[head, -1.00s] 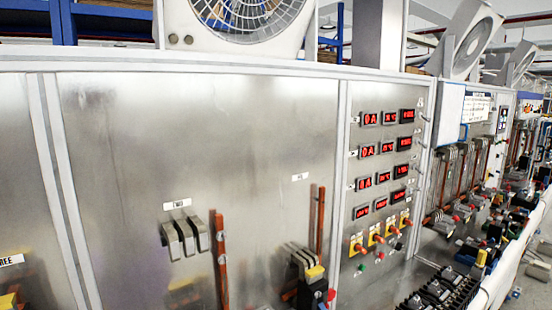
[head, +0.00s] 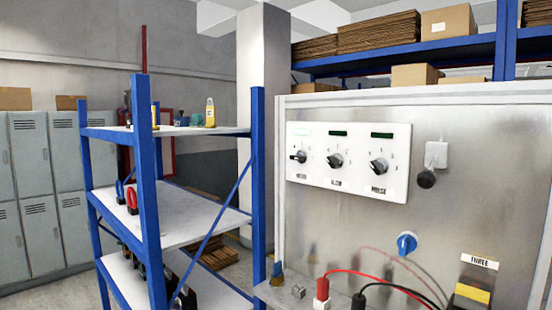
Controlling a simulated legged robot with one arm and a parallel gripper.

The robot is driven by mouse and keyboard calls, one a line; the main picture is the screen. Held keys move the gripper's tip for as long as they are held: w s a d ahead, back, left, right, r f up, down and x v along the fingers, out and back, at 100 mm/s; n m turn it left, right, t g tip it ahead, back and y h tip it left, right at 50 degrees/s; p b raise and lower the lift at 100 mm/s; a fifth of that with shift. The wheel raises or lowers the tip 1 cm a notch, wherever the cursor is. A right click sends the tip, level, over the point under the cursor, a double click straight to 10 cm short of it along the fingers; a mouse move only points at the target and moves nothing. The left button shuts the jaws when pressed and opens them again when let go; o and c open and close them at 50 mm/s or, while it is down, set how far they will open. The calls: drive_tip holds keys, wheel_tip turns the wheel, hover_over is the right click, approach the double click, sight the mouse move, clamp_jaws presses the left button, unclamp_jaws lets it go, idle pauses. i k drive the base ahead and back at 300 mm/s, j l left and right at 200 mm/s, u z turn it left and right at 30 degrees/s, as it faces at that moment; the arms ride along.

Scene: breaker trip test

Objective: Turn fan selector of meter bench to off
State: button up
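A steel bench panel (head: 450,210) fills the right of the head view. A white switch plate (head: 345,190) on it carries three dark rotary knobs: a left knob (head: 299,157), a middle knob (head: 336,161) and a right knob (head: 379,166). The labels are too small to read surely, so I cannot tell which knob is the fan selector. A separate blue knob (head: 407,242) sits lower on the panel. My gripper is not in view.
Red (head: 321,289) and black (head: 358,301) plugs with cables stand on the bench ledge, beside a block marked THREE (head: 474,282). A blue-framed shelf (head: 147,190) stands left of the bench. Grey lockers (head: 38,160) line the left wall. Boxes (head: 449,22) sit on a high rack.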

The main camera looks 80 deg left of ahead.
sight(299, 157)
drive_tip(key=u, duration=2.75)
drive_tip(key=i+j+u, duration=0.25)
drive_tip(key=i, duration=0.15)
drive_tip(key=i+j+u, duration=0.15)
drive_tip(key=i+u, duration=0.15)
drive_tip(key=i, duration=0.15)
